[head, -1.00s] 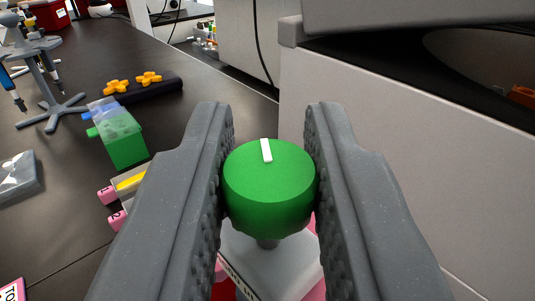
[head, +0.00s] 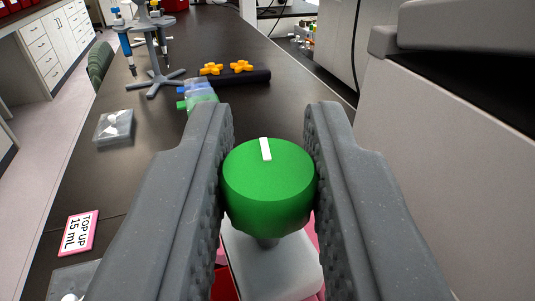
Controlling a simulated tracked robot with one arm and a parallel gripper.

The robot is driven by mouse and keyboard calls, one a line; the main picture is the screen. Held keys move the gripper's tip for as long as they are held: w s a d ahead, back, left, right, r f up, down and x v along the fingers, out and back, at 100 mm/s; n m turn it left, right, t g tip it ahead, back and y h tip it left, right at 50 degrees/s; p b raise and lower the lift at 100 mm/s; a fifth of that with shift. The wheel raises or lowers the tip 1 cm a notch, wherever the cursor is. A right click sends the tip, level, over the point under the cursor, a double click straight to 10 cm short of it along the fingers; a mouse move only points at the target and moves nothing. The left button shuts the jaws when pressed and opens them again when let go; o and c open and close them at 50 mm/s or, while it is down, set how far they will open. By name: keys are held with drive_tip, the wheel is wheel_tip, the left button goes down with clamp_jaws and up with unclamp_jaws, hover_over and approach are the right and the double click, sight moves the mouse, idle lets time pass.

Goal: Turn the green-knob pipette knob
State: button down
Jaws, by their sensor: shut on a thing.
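The green knob (head: 268,190) is round, with a white mark on its top that points away from me and slightly left. It sits on a short grey stem above a whitish block-shaped body (head: 270,265) low in the picture. My gripper (head: 268,165) is shut on the green knob, with one dark ridged finger touching it on each side. The fingers hide part of the body below and the bench beside it.
A pipette stand (head: 156,60) stands on the dark bench at the back left. A dark bar with yellow knobs (head: 232,76) and a green-and-blue bottle (head: 196,94) lie ahead. A clear packet (head: 114,127) and a "TOP UP 15 mL" card (head: 78,232) lie left. A large grey machine (head: 440,170) fills the right.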

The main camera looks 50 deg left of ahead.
drive_tip(key=shift+r+n+g+y+p, duration=0.15)
drive_tip(key=shift+n+g+y+p, duration=0.6)
drive_tip(key=shift+g+p, duration=0.35)
drive_tip(key=shift+n+g+y+p, duration=0.25)
drive_tip(key=shift+n+g+p, duration=0.2)
drive_tip(key=shift+g, duration=0.05)
drive_tip(key=c, duration=1.3)
unclamp_jaws()
drive_tip(key=b+v, duration=0.2)
drive_tip(key=v, duration=0.5)
drive_tip(key=b+v, duration=0.2)
drive_tip(key=v, duration=0.4)
drive_tip(key=shift+s+d+f, duration=0.1)
drive_tip(key=shift+d+f, duration=0.1)
drive_tip(key=shift+d, duration=0.15)
